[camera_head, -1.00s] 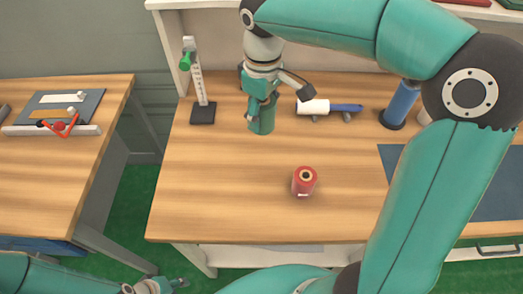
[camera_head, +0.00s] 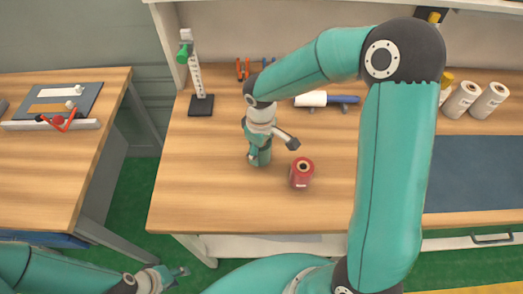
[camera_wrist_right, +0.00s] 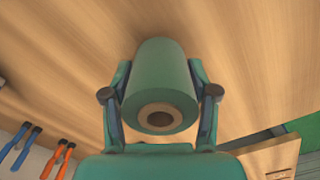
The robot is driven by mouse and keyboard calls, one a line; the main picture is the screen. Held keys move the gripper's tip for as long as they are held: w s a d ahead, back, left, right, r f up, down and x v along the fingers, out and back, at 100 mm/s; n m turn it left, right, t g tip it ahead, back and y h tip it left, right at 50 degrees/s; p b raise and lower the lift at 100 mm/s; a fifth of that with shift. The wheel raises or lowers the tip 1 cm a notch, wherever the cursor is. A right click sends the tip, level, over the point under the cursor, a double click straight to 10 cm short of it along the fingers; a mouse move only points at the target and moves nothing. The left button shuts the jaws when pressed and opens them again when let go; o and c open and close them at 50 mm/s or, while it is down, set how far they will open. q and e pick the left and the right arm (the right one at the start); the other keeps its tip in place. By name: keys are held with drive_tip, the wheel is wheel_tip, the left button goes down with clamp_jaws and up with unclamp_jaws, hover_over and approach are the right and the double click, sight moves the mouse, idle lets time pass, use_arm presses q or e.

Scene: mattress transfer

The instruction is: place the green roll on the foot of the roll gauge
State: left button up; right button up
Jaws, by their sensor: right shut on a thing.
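The green roll (camera_wrist_right: 158,80) is between the two fingers of my right gripper (camera_wrist_right: 160,95), its brown-ringed core facing the right wrist camera. In the head view my right gripper (camera_head: 258,150), shut on the roll, is over the table left of the red roll; the arm and fingers largely hide the green roll there. The roll gauge (camera_head: 196,75) stands at the table's back left, with a square black foot (camera_head: 201,105), a white marked post and a green slider. The foot is bare. My left gripper (camera_head: 178,273) is low at the front left, too small to tell whether open.
A red roll (camera_head: 302,172) stands upright right of my right gripper. A white roller with a blue handle (camera_head: 343,100) lies behind. Orange-handled tools (camera_head: 242,69) are at the back. White rolls (camera_head: 461,100) and a dark mat (camera_head: 475,175) are at right. The table's left front is clear.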

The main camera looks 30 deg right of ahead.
drive_tip(key=shift+f, duration=0.65)
drive_tip(key=o, duration=1.4)
drive_tip(key=shift+f, duration=0.1)
